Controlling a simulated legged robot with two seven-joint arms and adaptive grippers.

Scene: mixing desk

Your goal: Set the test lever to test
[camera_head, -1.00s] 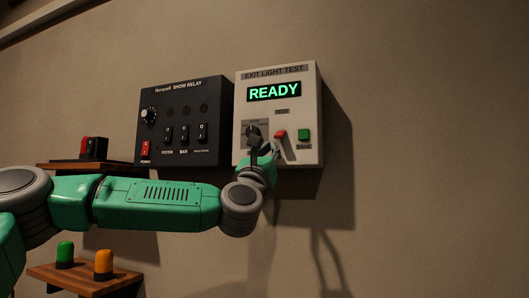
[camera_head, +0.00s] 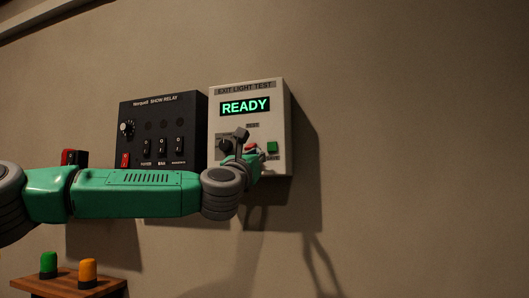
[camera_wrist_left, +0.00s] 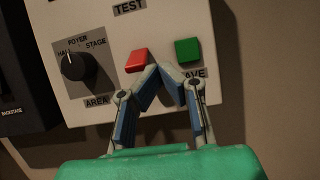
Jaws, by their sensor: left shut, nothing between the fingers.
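The exit light test box (camera_head: 283,112) is a pale wall box whose display (camera_head: 245,106) reads READY. The test lever has a red tip (camera_head: 251,147), below the TEST label; it also shows in the left wrist view (camera_wrist_left: 137,60). My left gripper (camera_head: 242,135) is at the box front, partly in front of the lever. In the left wrist view the left gripper's fingertips (camera_wrist_left: 158,68) are together, empty, just right of the red tip. I cannot tell whether they touch it. My right gripper is not in view.
A green SAVE button (camera_head: 272,147) sits right of the lever, close to the fingers. A dark AREA knob (camera_wrist_left: 79,66) is to the left. The black show relay box (camera_head: 155,120) is left of the test box. The wall to the right is clear.

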